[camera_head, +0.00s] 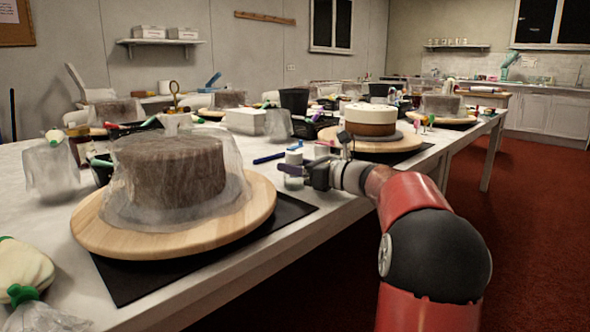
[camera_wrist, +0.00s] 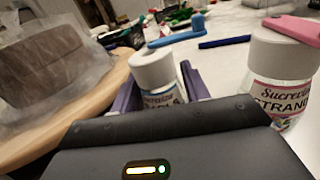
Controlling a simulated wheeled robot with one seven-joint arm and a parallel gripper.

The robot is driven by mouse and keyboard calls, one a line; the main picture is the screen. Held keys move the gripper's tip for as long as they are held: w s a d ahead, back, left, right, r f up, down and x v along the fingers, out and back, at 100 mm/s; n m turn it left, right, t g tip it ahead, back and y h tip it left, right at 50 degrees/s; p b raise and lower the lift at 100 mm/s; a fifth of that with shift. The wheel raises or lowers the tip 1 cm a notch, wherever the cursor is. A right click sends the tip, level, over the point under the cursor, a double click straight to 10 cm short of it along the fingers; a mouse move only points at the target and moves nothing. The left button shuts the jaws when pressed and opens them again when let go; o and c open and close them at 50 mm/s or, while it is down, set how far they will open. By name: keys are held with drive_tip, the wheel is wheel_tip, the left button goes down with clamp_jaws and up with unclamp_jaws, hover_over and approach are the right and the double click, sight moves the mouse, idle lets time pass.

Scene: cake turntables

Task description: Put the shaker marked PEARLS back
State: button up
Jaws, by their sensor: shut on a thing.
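My gripper (camera_head: 302,172) reaches in from the right over the near table edge, beside the wooden turntable. In the wrist view its purple fingers (camera_wrist: 158,95) are shut on a small clear shaker (camera_wrist: 158,70) with a white lid, which stands about upright between them. The held shaker also shows in the head view (camera_head: 293,158). A second white-lidded shaker (camera_wrist: 282,75), labelled STRAND..., stands to the right of the gripper. A pink object (camera_wrist: 295,28) shows over its lid.
A plastic-wrapped brown cake (camera_head: 170,170) sits on the wooden turntable (camera_head: 90,230) at left, over a black mat (camera_head: 290,208). A white and brown cake (camera_head: 371,118) stands on a turntable behind. A blue tool (camera_head: 268,158) lies near the shakers. Black containers (camera_head: 294,100) stand farther back.

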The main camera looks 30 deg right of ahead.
drive_tip(key=o, duration=1.1)
drive_tip(key=v, duration=1.2)
drive_tip(key=shift+s, duration=0.15)
